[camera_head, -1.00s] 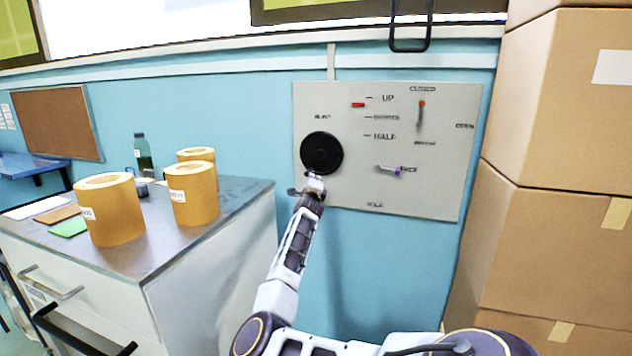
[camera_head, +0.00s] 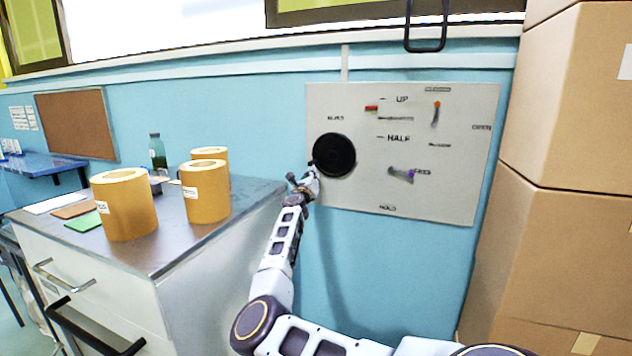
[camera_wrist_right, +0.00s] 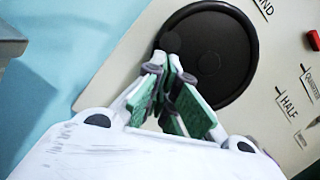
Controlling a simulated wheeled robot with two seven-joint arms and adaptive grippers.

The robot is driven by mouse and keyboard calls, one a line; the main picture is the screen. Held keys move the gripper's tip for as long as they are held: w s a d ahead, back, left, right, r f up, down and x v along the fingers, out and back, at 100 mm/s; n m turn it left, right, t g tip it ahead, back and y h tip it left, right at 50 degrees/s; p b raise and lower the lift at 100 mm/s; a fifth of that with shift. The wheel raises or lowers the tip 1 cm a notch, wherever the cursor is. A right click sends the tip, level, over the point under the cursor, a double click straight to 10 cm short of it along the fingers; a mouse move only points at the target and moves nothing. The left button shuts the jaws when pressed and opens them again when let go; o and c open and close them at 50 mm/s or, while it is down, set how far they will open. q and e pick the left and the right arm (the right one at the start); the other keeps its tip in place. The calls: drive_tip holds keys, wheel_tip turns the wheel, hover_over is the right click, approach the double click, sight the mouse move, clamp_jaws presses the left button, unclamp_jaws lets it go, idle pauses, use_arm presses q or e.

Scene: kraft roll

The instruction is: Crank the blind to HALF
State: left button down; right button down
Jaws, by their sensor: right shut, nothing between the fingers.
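The blind's crank is a round black disc (camera_head: 334,155) on a pale wall panel (camera_head: 440,196). A small dark knob (camera_wrist_right: 171,42) shows at the disc's edge in the right wrist view. My right gripper (camera_head: 311,176) is at the disc's lower left edge. In the right wrist view its fingers (camera_wrist_right: 172,82) are shut and empty, with their tips close to the knob; I cannot tell whether they touch it. A red marker (camera_head: 371,108) sits just below the level of the UP label (camera_head: 402,99), above the HALF label (camera_head: 398,138). My left gripper is out of view.
A cabinet (camera_head: 185,240) with several tan rolls (camera_head: 125,205) stands at the left. Stacked cardboard boxes (camera_head: 560,240) stand close on the right.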

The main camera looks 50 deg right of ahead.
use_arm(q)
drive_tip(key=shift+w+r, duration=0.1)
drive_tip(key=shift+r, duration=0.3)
use_arm(e)
drive_tip(key=shift+w+a+r+m, duration=0.1)
drive_tip(key=shift+w+r+m, duration=0.2)
drive_tip(key=shift+m, duration=0.3)
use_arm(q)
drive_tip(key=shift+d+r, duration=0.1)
use_arm(e)
drive_tip(key=shift+s, duration=0.1)
drive_tip(key=v, duration=0.7)
drive_tip(key=shift+a+f, duration=0.2)
drive_tip(key=shift+a, duration=0.05)
